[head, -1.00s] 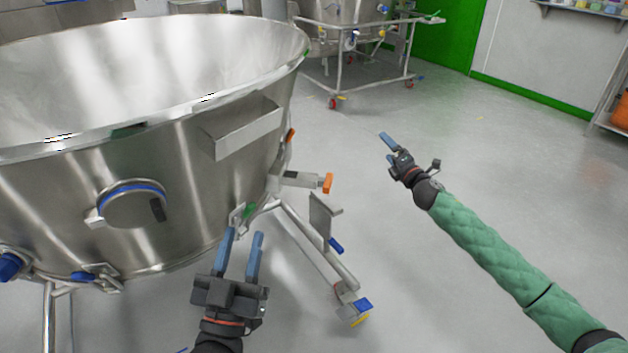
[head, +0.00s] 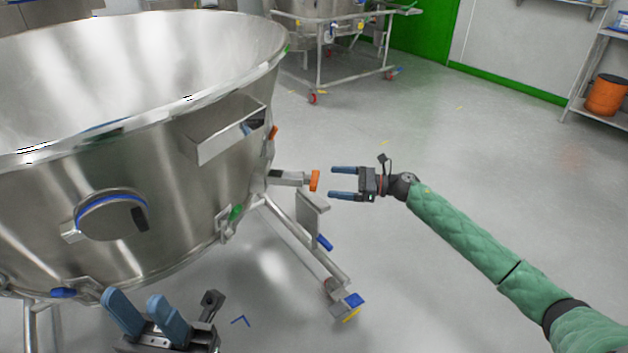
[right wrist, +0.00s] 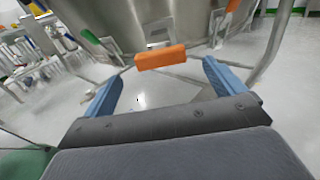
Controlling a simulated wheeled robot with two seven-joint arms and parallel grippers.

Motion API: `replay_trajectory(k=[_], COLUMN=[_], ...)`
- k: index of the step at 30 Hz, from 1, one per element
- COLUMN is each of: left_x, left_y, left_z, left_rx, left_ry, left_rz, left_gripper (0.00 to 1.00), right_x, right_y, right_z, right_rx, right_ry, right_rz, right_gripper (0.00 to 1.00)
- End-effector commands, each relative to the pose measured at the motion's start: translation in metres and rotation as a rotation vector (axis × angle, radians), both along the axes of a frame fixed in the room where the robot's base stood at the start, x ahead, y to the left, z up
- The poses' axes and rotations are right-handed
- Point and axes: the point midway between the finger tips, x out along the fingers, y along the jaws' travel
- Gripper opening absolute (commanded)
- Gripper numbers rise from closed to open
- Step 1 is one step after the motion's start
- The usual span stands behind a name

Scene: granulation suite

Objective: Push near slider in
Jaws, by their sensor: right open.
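The near slider (head: 290,178) is a metal bar with an orange end block, sticking out from the right side of a large steel bowl (head: 190,150). My right gripper (head: 332,182) is open and empty, just right of the orange end and pointing at it. In the right wrist view the orange block (right wrist: 160,57) lies ahead, between and just beyond the two blue fingers, with no visible contact. My left gripper (head: 134,298) is open and empty at the lower left, in front of the bowl's lower side.
A second orange end (head: 272,132) shows farther back on the bowl. A steel leg frame with a blue-tipped foot (head: 354,299) stands below the slider. A wheeled steel frame (head: 350,60) stands behind. The floor at the right is clear.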

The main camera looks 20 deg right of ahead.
Motion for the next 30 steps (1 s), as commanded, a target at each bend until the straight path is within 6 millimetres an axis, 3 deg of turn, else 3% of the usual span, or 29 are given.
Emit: replay_trajectory(k=[15, 27, 28, 30], left_x=[0.001, 0.001, 0.001, 0.001], left_y=[-0.002, -0.001, -0.001, -0.001], left_z=[-0.003, -0.003, -0.003, -0.003], left_rx=[-0.005, -0.006, -0.006, -0.006], left_ry=[0.0, 0.0, 0.0, 0.0], left_rz=[-0.012, -0.013, -0.013, -0.013], left_gripper=[0.36, 0.36, 0.36, 0.36], right_x=[0.028, 0.031, 0.031, 0.031], right_y=[0.059, 0.067, 0.067, 0.067], right_z=[0.0, 0.0, 0.0, 0.0], right_rx=[0.002, 0.003, 0.003, 0.003], right_ry=[0.001, 0.003, 0.003, 0.003], right_rz=[-0.002, -0.001, -0.001, -0.001], right_gripper=[0.95, 0.95, 0.93, 0.79])
